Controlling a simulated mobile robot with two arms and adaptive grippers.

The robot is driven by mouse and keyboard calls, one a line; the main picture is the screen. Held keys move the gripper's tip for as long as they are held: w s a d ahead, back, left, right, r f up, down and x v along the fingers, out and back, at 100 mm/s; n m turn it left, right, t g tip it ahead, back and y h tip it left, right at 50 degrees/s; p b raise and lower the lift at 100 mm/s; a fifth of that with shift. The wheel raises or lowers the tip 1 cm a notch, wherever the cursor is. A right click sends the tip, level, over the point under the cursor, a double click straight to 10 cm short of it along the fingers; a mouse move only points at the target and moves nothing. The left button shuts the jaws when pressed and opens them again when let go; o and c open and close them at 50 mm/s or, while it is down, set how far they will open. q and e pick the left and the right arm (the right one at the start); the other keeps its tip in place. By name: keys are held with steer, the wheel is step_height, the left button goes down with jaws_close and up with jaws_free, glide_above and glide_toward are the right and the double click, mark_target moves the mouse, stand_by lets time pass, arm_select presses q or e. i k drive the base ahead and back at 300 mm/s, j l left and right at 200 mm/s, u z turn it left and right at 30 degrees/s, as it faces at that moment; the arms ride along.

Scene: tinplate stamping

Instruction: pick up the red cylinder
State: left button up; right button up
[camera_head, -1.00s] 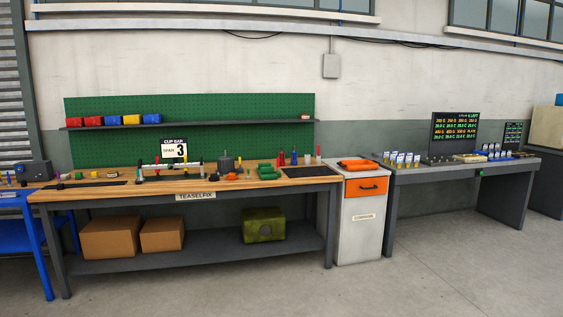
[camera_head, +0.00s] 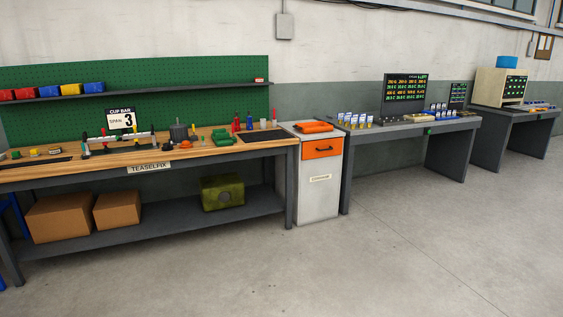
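Several upright red pieces stand on the wooden workbench (camera_head: 255,152) near its right end. One is a red bottle-like piece (camera_head: 237,124) beside a blue one (camera_head: 249,123). Another is a thin red upright piece (camera_head: 274,116) next to a small whitish cup (camera_head: 263,124). They are small here, and I cannot tell which one is the red cylinder. Orange-red rolls (camera_head: 315,127) lie on the white cabinet (camera_head: 318,190) to the right of the bench. Neither of my grippers is in view.
A grey table (camera_head: 400,129) with small boxes and a dark display board (camera_head: 404,93) stands right of the cabinet. Cardboard boxes (camera_head: 60,217) and a green case (camera_head: 222,193) sit on the bench's lower shelf. The concrete floor (camera_head: 330,265) in front is clear.

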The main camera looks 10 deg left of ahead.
mark_target(237, 122)
steer(key=i+j+u, duration=0.4)
steer(key=i, duration=0.25)
steer(key=i+u, duration=0.4)
steer(key=i, duration=1.85)
steer(key=j+u, duration=0.05)
steer(key=j, duration=0.05)
